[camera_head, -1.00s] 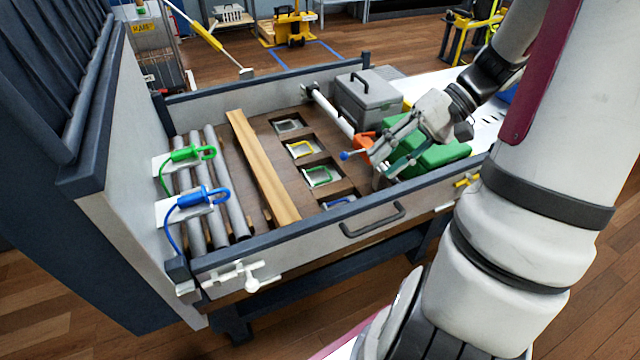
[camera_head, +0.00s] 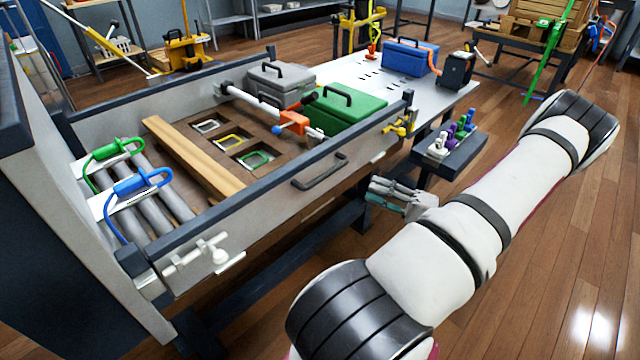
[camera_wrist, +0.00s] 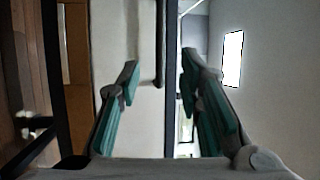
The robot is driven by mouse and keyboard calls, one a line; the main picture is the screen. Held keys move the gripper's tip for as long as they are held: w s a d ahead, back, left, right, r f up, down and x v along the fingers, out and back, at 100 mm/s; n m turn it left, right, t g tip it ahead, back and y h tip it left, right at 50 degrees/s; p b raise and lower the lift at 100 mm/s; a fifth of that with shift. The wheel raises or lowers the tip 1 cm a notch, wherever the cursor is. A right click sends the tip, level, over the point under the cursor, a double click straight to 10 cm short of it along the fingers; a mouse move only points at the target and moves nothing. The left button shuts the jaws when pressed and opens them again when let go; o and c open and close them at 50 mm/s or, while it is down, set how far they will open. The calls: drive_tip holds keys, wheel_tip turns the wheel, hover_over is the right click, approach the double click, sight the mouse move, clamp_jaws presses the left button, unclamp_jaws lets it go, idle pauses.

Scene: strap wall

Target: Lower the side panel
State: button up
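The side panel (camera_head: 262,208) stands upright along the near side of the cargo bed, pale with a dark top rail and a dark bar handle (camera_head: 320,172). A white latch (camera_head: 200,256) sits at its left end and a yellow latch (camera_head: 402,127) at its right end; I cannot tell whether either is fastened. My gripper (camera_head: 376,190) is outside the bed, in front of the panel's right part and below its rail, apart from the handle. In the wrist view my gripper (camera_wrist: 160,78) is open and empty, with the pale panel (camera_wrist: 118,45) and dark rail ahead.
Inside the bed are a grey case (camera_head: 282,84), a green case (camera_head: 345,108), an orange clamp (camera_head: 291,123) on a white bar, and a plank (camera_head: 195,158). A small dark shelf with coloured pieces (camera_head: 452,150) stands to the right. Floor in front is clear.

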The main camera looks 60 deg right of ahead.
sight(328, 173)
drive_tip(key=b+x, duration=0.2)
drive_tip(key=x, duration=1.1)
drive_tip(key=shift+w+a, duration=0.1)
drive_tip(key=shift+w, duration=0.25)
drive_tip(key=shift+c, duration=0.5)
clamp_jaws()
